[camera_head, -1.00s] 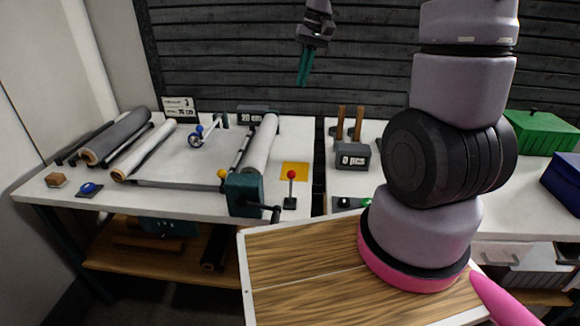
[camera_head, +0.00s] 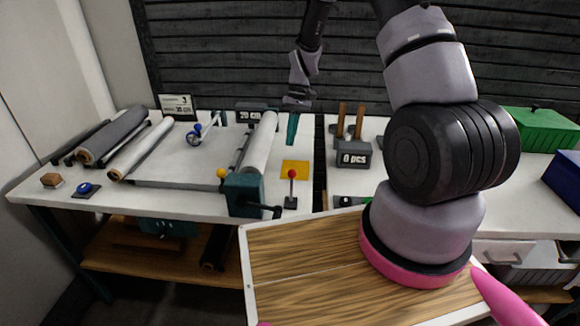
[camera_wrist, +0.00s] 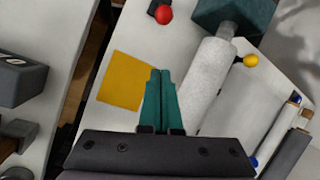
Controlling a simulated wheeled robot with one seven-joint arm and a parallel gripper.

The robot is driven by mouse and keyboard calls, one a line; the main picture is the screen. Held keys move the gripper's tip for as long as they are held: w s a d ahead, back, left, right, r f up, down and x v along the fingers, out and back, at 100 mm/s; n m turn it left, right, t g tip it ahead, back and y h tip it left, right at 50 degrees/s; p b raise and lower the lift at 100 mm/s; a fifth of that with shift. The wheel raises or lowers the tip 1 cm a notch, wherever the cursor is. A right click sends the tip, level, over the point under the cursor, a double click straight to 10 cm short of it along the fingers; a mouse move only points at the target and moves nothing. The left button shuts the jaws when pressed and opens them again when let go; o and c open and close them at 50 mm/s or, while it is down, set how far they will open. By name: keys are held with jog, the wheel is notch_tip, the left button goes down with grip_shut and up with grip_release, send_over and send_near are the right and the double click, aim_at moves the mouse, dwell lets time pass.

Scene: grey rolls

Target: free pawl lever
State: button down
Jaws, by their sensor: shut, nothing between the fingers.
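A lever with a red knob (camera_head: 292,174) stands upright on a small dark base near the table's front edge; its knob (camera_wrist: 163,15) is at the top of the wrist view. A yellow knob (camera_head: 222,173) sits at the left of the teal end block (camera_head: 245,196) of the roller, and also shows in the wrist view (camera_wrist: 250,60). Neither is labelled, so I cannot tell which is the pawl lever. My gripper (camera_head: 291,142) is shut and empty, its teal fingers (camera_wrist: 160,72) pointing down above the table, behind the red knob and apart from both knobs.
A pale roll (camera_head: 260,145) runs back from the teal block, left of my gripper. A yellow square (camera_head: 295,170) lies flat behind the red knob. A crank (camera_head: 270,211) juts from the block.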

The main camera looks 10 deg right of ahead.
aim_at(292, 186)
jog(key=x, duration=1)
jog(key=shift+s+d+r, duration=0.3)
jog(key=shift+s+r, duration=0.45)
jog(key=shift+s, duration=0.2)
jog(key=shift+s+d+r, duration=0.1)
jog(key=shift+s+r, duration=0.3)
jog(key=shift+s, duration=0.2)
